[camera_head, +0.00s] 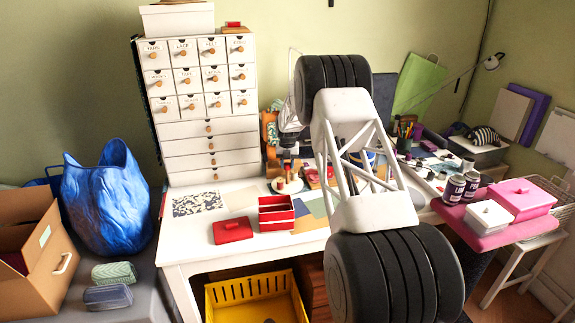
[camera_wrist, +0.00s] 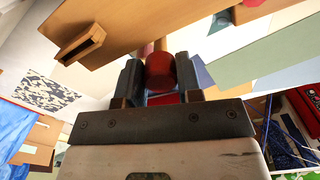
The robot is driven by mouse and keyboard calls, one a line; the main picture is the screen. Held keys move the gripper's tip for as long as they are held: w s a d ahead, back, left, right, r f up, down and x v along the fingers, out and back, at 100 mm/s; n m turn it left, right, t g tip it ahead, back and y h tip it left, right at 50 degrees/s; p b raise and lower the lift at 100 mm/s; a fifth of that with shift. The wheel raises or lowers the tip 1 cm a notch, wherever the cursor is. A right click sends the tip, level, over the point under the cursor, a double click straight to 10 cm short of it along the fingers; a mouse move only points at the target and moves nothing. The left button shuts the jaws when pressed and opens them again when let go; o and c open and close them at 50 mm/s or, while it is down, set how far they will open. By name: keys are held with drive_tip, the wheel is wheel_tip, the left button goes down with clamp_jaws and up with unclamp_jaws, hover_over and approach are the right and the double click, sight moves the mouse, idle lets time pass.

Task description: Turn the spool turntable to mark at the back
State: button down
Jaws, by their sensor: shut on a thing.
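The spool turntable (camera_head: 287,186) is a small pale round disc on the white table, in front of the drawer cabinet, with small spools or pegs on it. My gripper (camera_head: 288,150) is over it, small and partly hidden by my own arm in the head view. In the wrist view my gripper (camera_wrist: 160,82) is shut on a red rounded piece (camera_wrist: 160,70), with one dark finger on each side. I cannot tell whether this piece is a spool or a knob. The mark at the back cannot be made out.
The white drawer cabinet (camera_head: 205,105) stands close behind left. A red box (camera_head: 276,212), a red lidded case (camera_head: 232,230) and patterned paper (camera_head: 197,203) lie in front. A blue bag (camera_head: 105,205) stands left. My arm covers the table's middle right.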

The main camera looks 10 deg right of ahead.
idle(0.4)
drive_tip(key=c, duration=0.8)
unclamp_jaws()
drive_tip(key=shift+r, duration=0.15)
drive_tip(key=shift+r, duration=3.8)
